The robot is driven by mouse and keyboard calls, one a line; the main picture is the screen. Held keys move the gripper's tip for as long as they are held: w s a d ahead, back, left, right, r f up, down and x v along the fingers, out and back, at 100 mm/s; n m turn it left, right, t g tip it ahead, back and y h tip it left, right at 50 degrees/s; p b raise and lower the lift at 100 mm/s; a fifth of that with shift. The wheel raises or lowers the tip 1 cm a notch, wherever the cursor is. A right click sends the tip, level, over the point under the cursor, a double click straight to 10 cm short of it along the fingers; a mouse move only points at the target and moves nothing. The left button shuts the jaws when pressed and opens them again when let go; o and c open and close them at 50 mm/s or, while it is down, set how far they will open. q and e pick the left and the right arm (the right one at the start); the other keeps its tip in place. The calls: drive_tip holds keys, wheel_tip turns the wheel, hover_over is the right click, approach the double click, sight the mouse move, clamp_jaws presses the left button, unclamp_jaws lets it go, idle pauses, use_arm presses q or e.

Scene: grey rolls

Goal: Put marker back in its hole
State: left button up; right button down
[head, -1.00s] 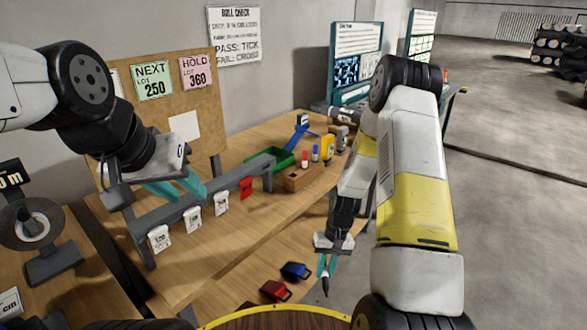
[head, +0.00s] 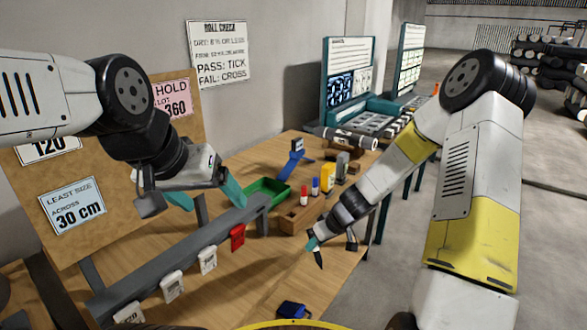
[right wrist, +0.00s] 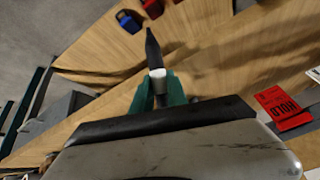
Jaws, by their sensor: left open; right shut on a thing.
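The wooden block (head: 293,220) stands on the table with a red marker (head: 304,196) and a blue marker (head: 316,186) upright in it. My right gripper (head: 312,243) is shut on a black marker (head: 319,259), just in front of the block's right end. The marker is apart from the block and points downward. In the right wrist view the marker (right wrist: 152,48) shows a dark body and a white band between the teal fingers (right wrist: 158,90). Its gripped end is hidden.
A green tray (head: 267,190) lies behind the block. A yellow bottle (head: 328,176) and a grey item stand to its right. A grey rail (head: 185,258) with white tags and a red tag (head: 238,237) runs along the left. A blue object (head: 293,310) lies near the front.

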drive_tip(key=w+a+r+n+y, duration=0.1)
drive_tip(key=w+a+r+n, duration=0.1)
drive_tip(key=r, duration=0.1)
drive_tip(key=shift+w+a+r+t+y, duration=0.1)
drive_tip(key=shift+w+r+t+y, duration=0.2)
drive_tip(key=shift+w+t+y, duration=0.1)
drive_tip(key=w+a+r+n+y, duration=0.2)
drive_tip(key=w+r+y, duration=0.1)
drive_tip(key=r, duration=0.4)
drive_tip(key=w+a+r+n+t+y, duration=0.1)
drive_tip(key=w+a+r+n+y, duration=0.1)
drive_tip(key=w+r, duration=0.4)
wheel_tip(320, 180, up, 2)
drive_tip(key=shift+w+a+r+y, duration=0.25)
drive_tip(key=shift+y, duration=0.25)
drive_tip(key=shift+f, duration=0.15)
wheel_tip(320, 180, down, 8)
drive_tip(key=shift+f, duration=3.15)
idle(0.9)
drive_tip(key=c, duration=1.2)
unclamp_jaws()
drive_tip(key=shift+c, duration=0.2)
